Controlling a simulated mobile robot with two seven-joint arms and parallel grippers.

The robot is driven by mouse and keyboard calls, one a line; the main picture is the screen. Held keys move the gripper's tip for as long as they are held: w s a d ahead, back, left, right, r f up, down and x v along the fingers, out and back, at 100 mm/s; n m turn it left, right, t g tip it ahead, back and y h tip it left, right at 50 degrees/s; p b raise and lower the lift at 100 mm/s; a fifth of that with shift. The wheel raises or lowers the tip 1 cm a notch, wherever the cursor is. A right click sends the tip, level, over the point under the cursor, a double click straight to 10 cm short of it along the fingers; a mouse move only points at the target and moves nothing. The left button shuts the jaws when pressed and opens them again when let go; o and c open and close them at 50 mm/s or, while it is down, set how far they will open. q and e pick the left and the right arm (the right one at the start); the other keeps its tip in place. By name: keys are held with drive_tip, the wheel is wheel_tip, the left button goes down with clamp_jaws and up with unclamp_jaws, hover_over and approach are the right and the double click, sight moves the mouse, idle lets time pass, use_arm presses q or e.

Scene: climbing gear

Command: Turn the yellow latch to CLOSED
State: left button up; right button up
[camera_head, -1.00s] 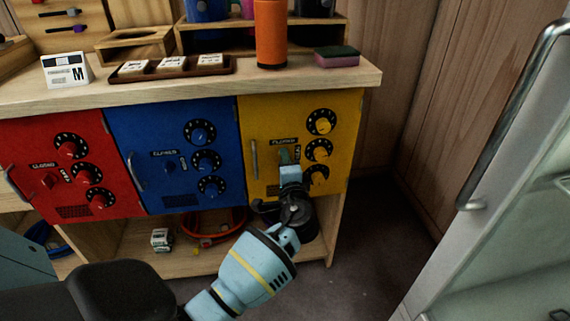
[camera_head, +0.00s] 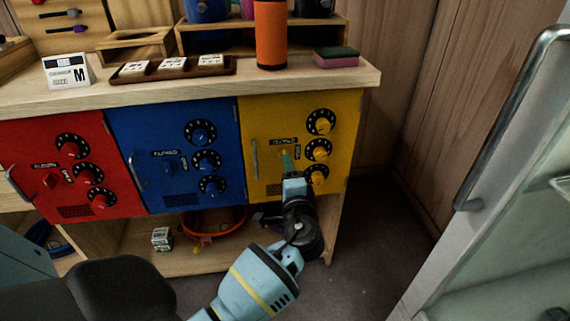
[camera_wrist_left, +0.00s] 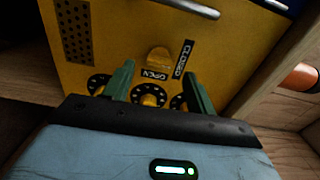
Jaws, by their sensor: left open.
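The yellow latch (camera_wrist_left: 158,57) is a small rounded knob on the yellow door (camera_wrist_left: 120,25). An OPEN label (camera_wrist_left: 156,74) and a CLOSED label (camera_wrist_left: 183,58) sit beside it in the left wrist view. I cannot tell clearly which label it points to. My left gripper (camera_wrist_left: 160,85) is open, its two green fingers spread, with the latch beyond and between them in that view. No contact with the latch shows. In the head view the gripper (camera_head: 288,160) is in front of the yellow door (camera_head: 262,118) and partly covers the latch area. My right gripper is not in view.
Dials (camera_head: 320,122) line the right of the yellow door, close to the gripper. A metal handle (camera_head: 255,160) is at its left. Blue (camera_head: 150,125) and red (camera_head: 35,130) doors stand to the left. A white appliance with a handle (camera_head: 500,130) stands at the right.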

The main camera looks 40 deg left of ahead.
use_arm(q)
drive_tip(key=v, duration=0.3)
drive_tip(key=shift+s+d, duration=0.15)
drive_tip(key=shift+d, duration=0.05)
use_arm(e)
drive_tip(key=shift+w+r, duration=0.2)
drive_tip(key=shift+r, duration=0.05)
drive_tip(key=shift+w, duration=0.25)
